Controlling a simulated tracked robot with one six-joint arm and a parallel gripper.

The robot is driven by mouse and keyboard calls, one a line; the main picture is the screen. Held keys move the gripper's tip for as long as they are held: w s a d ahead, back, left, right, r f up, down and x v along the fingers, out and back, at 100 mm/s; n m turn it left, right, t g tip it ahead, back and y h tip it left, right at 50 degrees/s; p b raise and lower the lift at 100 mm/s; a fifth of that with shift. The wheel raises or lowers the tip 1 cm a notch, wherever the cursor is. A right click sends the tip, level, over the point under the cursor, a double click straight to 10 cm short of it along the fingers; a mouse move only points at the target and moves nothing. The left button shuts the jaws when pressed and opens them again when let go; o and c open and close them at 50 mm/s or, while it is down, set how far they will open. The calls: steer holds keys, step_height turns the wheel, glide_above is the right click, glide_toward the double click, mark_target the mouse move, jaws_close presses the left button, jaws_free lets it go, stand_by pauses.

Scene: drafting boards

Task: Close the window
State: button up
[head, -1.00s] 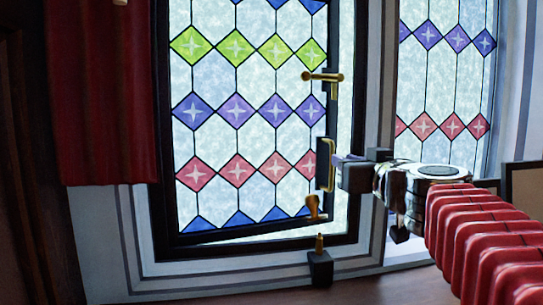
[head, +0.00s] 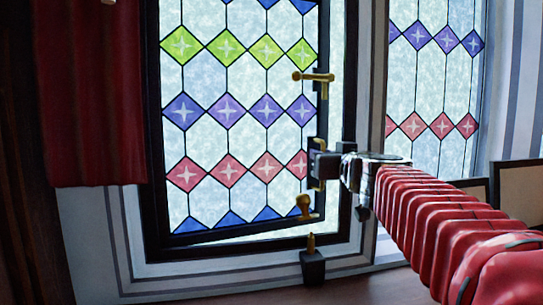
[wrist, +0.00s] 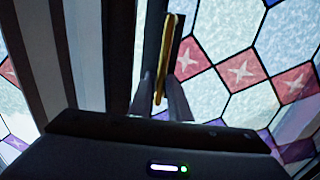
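The window sash (head: 228,135), leaded glass with coloured diamonds in a dark frame, stands ajar. A gap shows along its right and lower edges. A brass pull handle on the sash's right stile is mostly hidden behind my gripper (head: 316,165) in the head view. In the wrist view the brass handle (wrist: 164,60) stands between the two fingers of my gripper (wrist: 162,97). The fingers look apart, one on each side of the handle, so my gripper appears open. A brass lever (head: 314,77) sits above, and a brass knob (head: 304,204) sits at the sash's lower corner.
A dark block with a brass pin (head: 312,266) stands on the sill below the frame. A red curtain (head: 92,100) hangs at the left. A second leaded window (head: 436,90) is at the right, with framed boards (head: 519,185) beside it.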

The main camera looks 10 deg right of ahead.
steer(key=shift+c, duration=0.4)
jaws_close()
